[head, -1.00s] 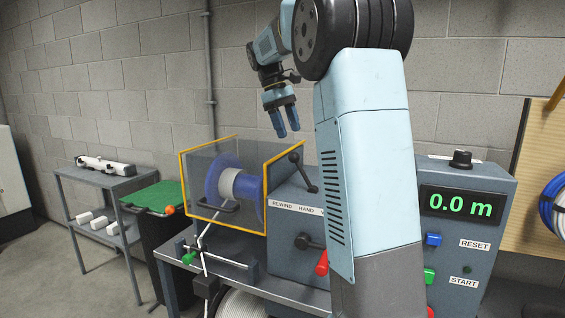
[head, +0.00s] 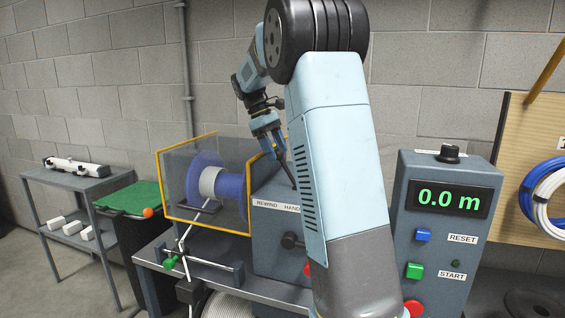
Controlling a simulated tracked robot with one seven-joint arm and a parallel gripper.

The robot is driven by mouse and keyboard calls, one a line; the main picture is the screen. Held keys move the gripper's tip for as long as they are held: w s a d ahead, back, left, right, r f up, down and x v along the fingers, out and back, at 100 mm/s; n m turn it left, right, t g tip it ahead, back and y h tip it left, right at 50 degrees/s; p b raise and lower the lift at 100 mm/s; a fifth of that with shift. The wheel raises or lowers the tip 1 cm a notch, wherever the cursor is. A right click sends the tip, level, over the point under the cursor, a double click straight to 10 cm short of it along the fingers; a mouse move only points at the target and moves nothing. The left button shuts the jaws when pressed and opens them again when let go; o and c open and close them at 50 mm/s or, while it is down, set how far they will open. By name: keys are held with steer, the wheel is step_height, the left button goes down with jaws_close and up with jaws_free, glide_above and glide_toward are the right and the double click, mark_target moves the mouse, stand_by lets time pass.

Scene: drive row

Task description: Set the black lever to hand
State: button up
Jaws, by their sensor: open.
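The black lever (head: 291,173) stands on top of the grey machine housing, leaning up and to the left, toward the REWIND side of the label (head: 278,206). The HAND end of that label is on the right, partly covered by my arm. My gripper (head: 273,149) is open, pointing down at the lever's upper end. Its fingers overlap the knob in the picture, so the knob is mostly hidden. I cannot tell whether they touch it or only stand in front of it.
A yellow-framed clear guard (head: 160,180) around a blue reel (head: 228,185) stands just left of the lever. My arm covers part of the housing. A control box (head: 448,235) reading 0.0 m stands on the right. A side table (head: 75,180) is at far left.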

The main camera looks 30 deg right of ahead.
mark_target(282, 159)
steer(key=shift+x, duration=2.25)
steer(key=shift+c, duration=0.4)
steer(key=shift+r, duration=0.1)
jaws_close()
steer(key=shift+d, duration=0.15)
